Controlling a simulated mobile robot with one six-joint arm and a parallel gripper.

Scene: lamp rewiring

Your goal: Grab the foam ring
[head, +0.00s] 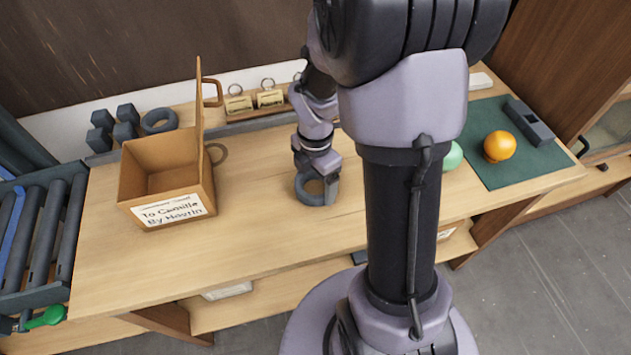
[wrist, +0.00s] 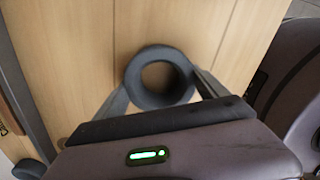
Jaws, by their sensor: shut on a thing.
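The foam ring (head: 308,189) is dark grey and lies at my gripper, over the middle of the wooden table. In the wrist view the ring (wrist: 160,54) sits between the two fingers, its open hole facing the camera with wood showing through. My gripper (head: 320,183) is shut on the ring, and it also shows in the wrist view (wrist: 161,88) with one finger against each side. Whether the ring rests on the table or is slightly raised, I cannot tell.
A cardboard box (head: 165,205) with a raised flap stands to the left. Another dark ring (head: 159,121) and several dark foam blocks (head: 126,113) lie behind it. An orange (head: 499,146) sits on a green mat (head: 480,175) at right. The table's front middle is clear.

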